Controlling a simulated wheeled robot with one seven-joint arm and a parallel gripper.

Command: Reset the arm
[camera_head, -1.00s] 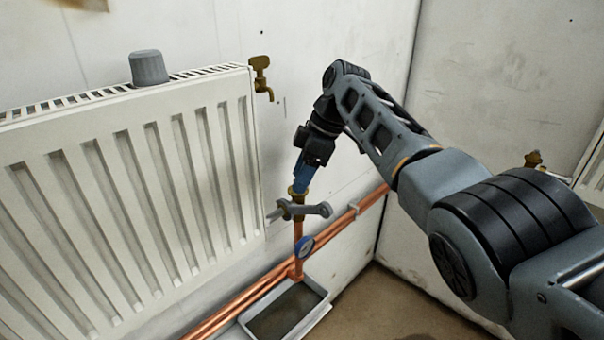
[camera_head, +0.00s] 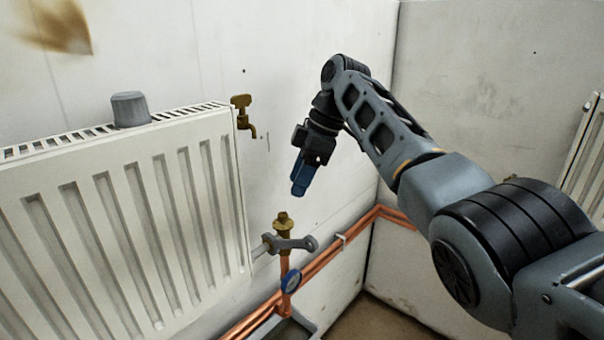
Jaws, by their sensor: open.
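My gripper (camera_head: 299,188) has blue fingers and hangs pointing down, up and to the right of the brass valve (camera_head: 284,222). It is open, with nothing visible between its fingers, and clear air shows between it and the valve. My arm reaches in from the right side of the picture, bent at a high elbow. The gap between the fingers is hard to see from this angle.
A white radiator (camera_head: 130,215) with a grey cap (camera_head: 130,109) on top fills the left. A brass tap (camera_head: 243,116) is at its upper right corner. A grey wrench (camera_head: 290,243) sits at the valve. Copper pipes (camera_head: 335,252), a blue-rimmed gauge (camera_head: 291,281) and a grey tray (camera_head: 296,325) are below.

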